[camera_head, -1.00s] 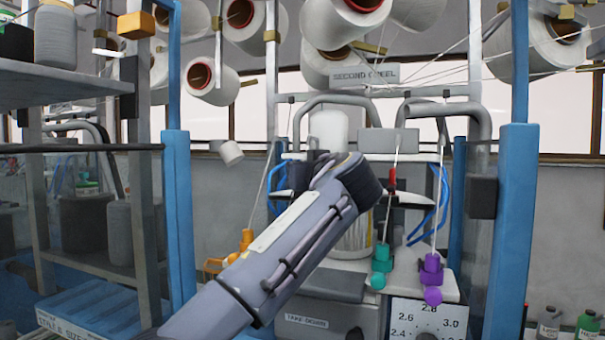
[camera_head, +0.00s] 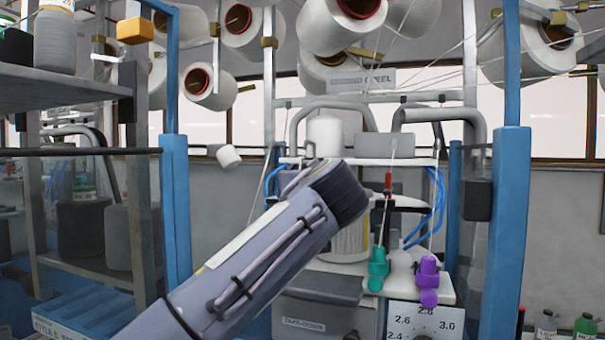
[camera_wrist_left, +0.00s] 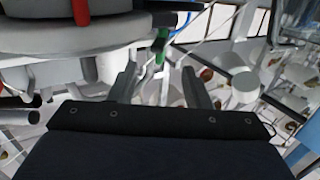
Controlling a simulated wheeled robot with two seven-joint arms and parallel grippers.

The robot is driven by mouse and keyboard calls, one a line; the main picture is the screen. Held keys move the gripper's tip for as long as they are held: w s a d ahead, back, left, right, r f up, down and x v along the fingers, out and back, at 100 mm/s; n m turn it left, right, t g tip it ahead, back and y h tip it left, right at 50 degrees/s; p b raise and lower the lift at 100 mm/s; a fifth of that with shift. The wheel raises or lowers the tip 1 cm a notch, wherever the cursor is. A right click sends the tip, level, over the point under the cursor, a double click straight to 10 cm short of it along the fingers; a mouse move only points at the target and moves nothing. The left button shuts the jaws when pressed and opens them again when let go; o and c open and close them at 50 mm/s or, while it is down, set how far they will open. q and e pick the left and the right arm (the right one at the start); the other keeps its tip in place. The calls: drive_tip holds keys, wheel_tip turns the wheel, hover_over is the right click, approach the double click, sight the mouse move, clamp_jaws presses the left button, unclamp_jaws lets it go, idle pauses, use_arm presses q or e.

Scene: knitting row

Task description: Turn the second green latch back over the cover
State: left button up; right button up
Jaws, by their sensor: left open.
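My left arm reaches in from the lower left in the head view. Its dark wrist hides the gripper fingers there. In the left wrist view my left gripper (camera_wrist_left: 160,75) is open, its two grey fingers apart with nothing visibly held between them. A small green part (camera_wrist_left: 160,46) shows just beyond the fingertips, beside pale rods and thin lines; it may be a green latch, but I cannot tell which one. A round grey body with a red upright piece (camera_wrist_left: 80,11) is at the upper left of that view. I cannot make out the cover. My right gripper is not in view.
White yarn cones (camera_head: 340,22) hang above the machine. A teal piece (camera_head: 378,268) and a purple piece (camera_head: 428,275) hang on thin lines at its front, right of my arm. Blue posts (camera_head: 507,210) stand on both sides. A shelf (camera_head: 60,88) is at the left.

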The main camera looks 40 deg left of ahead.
use_arm(q)
drive_tip(key=w+a+m+t+h+p, duration=0.1)
drive_tip(key=a, duration=0.1)
drive_tip(key=w+a+t+h+p, duration=0.1)
drive_tip(key=w+a+p, duration=0.1)
drive_tip(key=w+a+m+t+h+p, duration=0.1)
drive_tip(key=w+a, duration=0.1)
drive_tip(key=shift+w+r+m, duration=0.25)
drive_tip(key=shift+m, duration=0.05)
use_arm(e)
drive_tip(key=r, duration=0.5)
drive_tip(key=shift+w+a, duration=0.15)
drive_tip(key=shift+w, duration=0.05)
